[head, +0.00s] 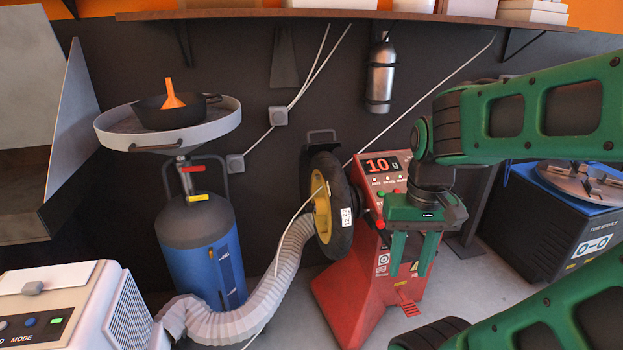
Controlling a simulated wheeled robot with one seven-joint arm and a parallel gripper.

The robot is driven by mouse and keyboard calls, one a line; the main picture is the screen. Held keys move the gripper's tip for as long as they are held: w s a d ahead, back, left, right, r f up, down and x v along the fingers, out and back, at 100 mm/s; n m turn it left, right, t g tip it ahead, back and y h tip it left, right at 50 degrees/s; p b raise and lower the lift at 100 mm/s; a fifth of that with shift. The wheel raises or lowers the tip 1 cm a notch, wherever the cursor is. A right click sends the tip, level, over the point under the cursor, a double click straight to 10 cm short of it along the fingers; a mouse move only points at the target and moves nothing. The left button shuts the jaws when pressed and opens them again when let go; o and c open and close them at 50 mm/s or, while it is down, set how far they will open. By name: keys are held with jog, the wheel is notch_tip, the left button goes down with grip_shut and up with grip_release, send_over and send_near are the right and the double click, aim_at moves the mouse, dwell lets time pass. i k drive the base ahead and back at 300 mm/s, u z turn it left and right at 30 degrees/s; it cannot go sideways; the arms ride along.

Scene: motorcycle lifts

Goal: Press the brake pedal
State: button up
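The red wheel balancer (365,285) stands on the floor right of centre, with a lit display (382,165) reading 10 g. A wheel (337,210) with a black tyre and yellow rim is mounted on its left side. A small red ribbed pedal (408,308) sticks out low at the right of its base; I take it as the brake pedal. My green gripper (407,273) points down in front of the balancer, its two fingers apart with nothing between them. Its tips appear above the pedal in the picture and not touching it. The gripper covers part of the balancer's right side.
A blue tank (200,255) with a round tray (222,125) stands left. A pale ribbed hose (285,275) runs across the floor to a white machine (70,315). A dark tyre machine (545,235) stands right. Some floor (465,285) right of the pedal is bare.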

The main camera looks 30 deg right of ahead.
aim_at(410, 308)
jog(key=k, duration=0.5)
jog(key=z, duration=0.45)
jog(key=i, duration=1.4)
jog(key=z, duration=1.25)
